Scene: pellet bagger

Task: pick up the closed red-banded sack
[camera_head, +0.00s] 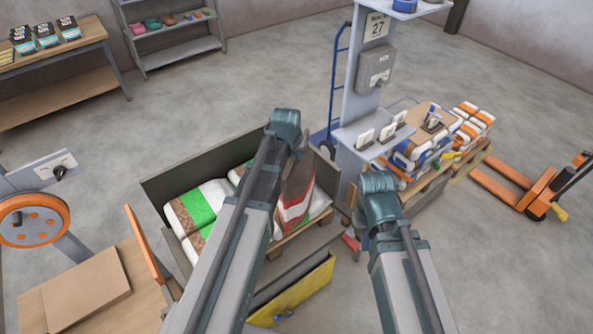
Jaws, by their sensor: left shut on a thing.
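The red-banded sack (294,206) is brown and red with a white band. It hangs upright at the right part of the dark-walled bin, in front of the other sacks. My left gripper (300,153) is at its top edge and shut on it; my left arm hides the sack's left side. Whether its bottom touches anything is hidden. My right gripper (358,238) is to the right of the bin, apart from the sack and largely hidden behind its own wrist, so its jaws do not show clearly.
Green-and-white sacks (197,205) lie in the bin (165,186). A yellow panel (305,291) is at its front. A grey post with a control box (376,70) stands close behind. A loaded pallet and an orange pallet jack (530,195) are at the right. Floor at the lower right is clear.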

